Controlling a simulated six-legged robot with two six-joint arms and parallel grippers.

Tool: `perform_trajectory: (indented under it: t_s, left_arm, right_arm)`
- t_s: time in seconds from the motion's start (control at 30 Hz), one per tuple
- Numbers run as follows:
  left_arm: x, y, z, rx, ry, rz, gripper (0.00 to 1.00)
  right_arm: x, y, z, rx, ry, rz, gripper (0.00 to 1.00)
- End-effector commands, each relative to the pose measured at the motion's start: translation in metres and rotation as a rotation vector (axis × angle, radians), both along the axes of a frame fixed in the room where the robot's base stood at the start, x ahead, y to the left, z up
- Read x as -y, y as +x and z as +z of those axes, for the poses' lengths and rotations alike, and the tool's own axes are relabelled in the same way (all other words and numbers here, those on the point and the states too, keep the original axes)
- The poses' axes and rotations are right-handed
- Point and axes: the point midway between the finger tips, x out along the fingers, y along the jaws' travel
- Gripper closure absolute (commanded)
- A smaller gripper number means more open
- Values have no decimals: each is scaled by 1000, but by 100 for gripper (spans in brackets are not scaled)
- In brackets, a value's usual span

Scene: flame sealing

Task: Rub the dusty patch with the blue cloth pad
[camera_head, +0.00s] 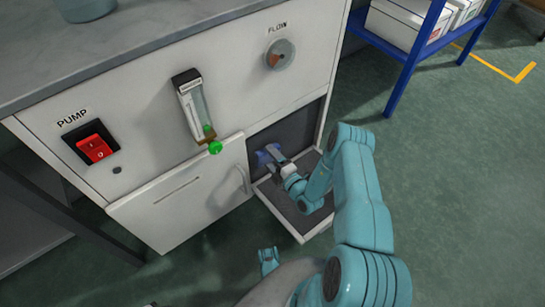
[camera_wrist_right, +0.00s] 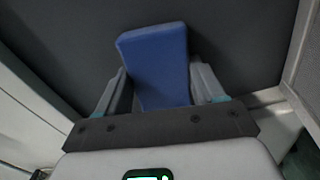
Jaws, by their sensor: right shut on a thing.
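My right gripper (camera_head: 275,158) reaches into the open compartment at the lower right of the white cabinet. It is shut on the blue cloth pad (camera_head: 263,159), which shows small and partly hidden behind the fingers. In the right wrist view the pad (camera_wrist_right: 154,62) stands between the two fingers and extends beyond their tips, slightly tilted. A dark grey panel (camera_wrist_right: 235,35) lies behind it; I cannot tell whether the pad touches it. No dusty patch can be made out in either view.
The compartment's flap (camera_head: 306,228) hangs open below my right arm. A closed door (camera_head: 170,205) with a handle is to its left. Above are a red pump switch (camera_head: 95,148), a flow meter (camera_head: 194,105) and a flow knob (camera_head: 280,55). A blue rack (camera_head: 405,75) stands right.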

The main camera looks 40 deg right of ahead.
Motion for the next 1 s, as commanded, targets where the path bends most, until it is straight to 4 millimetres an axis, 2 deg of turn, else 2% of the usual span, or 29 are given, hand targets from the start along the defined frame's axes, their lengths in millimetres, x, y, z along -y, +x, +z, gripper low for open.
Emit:
perform_trajectory:
  t_s: [0.07,0.6,1.0]
  left_arm:
    - [0,0,2,0,0,0,80]
    - [0,0,17,0,0,0,80]
    - [0,0,17,0,0,0,80]
  right_arm:
    - [-4,0,3,4,-3,14,56]
    - [-8,-56,2,3,-1,7,56]
    - [-8,-60,1,3,-1,6,56]
